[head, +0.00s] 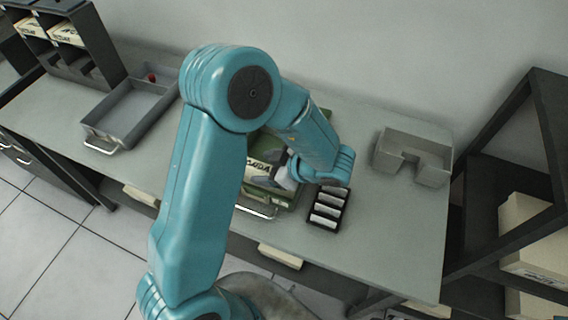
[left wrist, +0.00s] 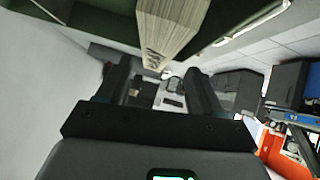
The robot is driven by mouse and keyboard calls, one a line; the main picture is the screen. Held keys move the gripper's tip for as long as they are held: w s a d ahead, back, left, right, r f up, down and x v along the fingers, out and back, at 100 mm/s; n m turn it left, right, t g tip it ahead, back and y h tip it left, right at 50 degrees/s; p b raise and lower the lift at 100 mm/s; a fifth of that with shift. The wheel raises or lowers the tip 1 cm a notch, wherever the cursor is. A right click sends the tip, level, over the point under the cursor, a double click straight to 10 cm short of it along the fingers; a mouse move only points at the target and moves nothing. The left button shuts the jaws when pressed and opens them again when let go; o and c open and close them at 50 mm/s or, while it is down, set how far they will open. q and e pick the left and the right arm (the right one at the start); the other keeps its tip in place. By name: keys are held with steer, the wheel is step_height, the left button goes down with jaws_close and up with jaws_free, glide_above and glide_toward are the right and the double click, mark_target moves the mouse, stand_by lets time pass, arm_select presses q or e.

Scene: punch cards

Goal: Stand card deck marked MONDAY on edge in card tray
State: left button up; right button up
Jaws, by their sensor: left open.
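A pale card deck (head: 262,167) with dark lettering, partly hidden, sits in a green tray (head: 282,203) with a chrome handle. I cannot read the whole mark. In the left wrist view the deck (left wrist: 165,30) shows at the top centre, with lettering on its near end, and a green wall (left wrist: 90,18) lies to its left. My left gripper (head: 285,177) is at the deck's right end in the head view. Its fingers (left wrist: 158,82) are apart with nothing clearly held between them. My arm hides much of the green tray. My right gripper is not in view.
A grey tray (head: 88,137) with a handle and a small red item (head: 151,77) stands on the table (head: 385,235) at left. A black rack with white blocks (head: 328,207) stands right of the gripper, a grey notched block (head: 412,155) beyond. Dark shelving (head: 545,110) stands at right.

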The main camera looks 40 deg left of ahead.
arm_select(q)
steer(key=v, duration=1.5)
steer(key=shift+d+r+b, duration=0.2)
steer(key=shift+b, duration=0.2)
steer(key=shift+w, duration=0.1)
